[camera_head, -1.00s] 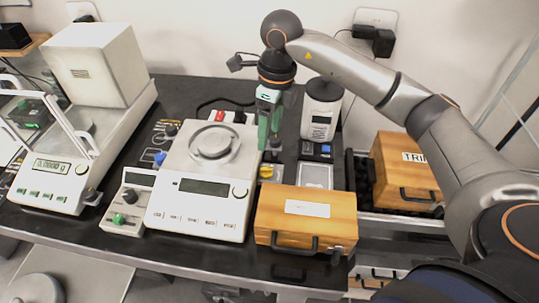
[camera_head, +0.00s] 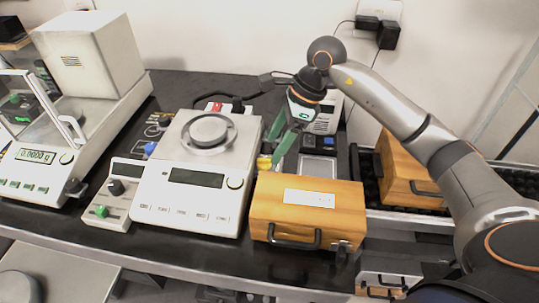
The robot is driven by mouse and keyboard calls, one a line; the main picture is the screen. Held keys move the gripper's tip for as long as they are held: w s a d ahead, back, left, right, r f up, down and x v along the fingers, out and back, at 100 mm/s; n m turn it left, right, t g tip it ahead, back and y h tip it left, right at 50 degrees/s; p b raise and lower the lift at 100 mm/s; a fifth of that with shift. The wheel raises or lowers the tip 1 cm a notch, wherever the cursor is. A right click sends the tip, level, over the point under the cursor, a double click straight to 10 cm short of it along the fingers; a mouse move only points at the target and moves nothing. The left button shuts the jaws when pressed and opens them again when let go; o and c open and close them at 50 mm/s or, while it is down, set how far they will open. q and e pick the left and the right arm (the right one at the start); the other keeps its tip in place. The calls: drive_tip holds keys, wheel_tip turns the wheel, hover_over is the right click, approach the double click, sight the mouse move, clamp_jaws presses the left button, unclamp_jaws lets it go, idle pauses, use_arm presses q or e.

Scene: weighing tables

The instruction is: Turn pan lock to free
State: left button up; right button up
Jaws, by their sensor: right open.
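My right gripper (camera_head: 272,154) reaches down from the upper right. Its two green fingers are spread, with nothing seen between them. The fingertips are beside the right edge of the large white balance (camera_head: 189,205), just above a small yellow part (camera_head: 264,163). I cannot tell whether they touch it. The balance carries a round metal weight or pan piece (camera_head: 208,130) on its steel top, and its display is dark. A white control box (camera_head: 118,196) with a black knob (camera_head: 116,187) and a green knob (camera_head: 102,211) stands left of it. No part is clearly marked as the pan lock.
A wooden case (camera_head: 270,212) stands right in front of the gripper. A second balance (camera_head: 45,170) with a lit display is at the left. A dark-lidded white container stands behind the gripper, partly hidden. Another wooden case (camera_head: 405,165) is at the right.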

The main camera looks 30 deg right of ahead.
sight(268, 159)
drive_tip(key=shift+x, duration=2.2)
drive_tip(key=shift+c, duration=0.2)
drive_tip(key=shift+d, duration=0.1)
clamp_jaws()
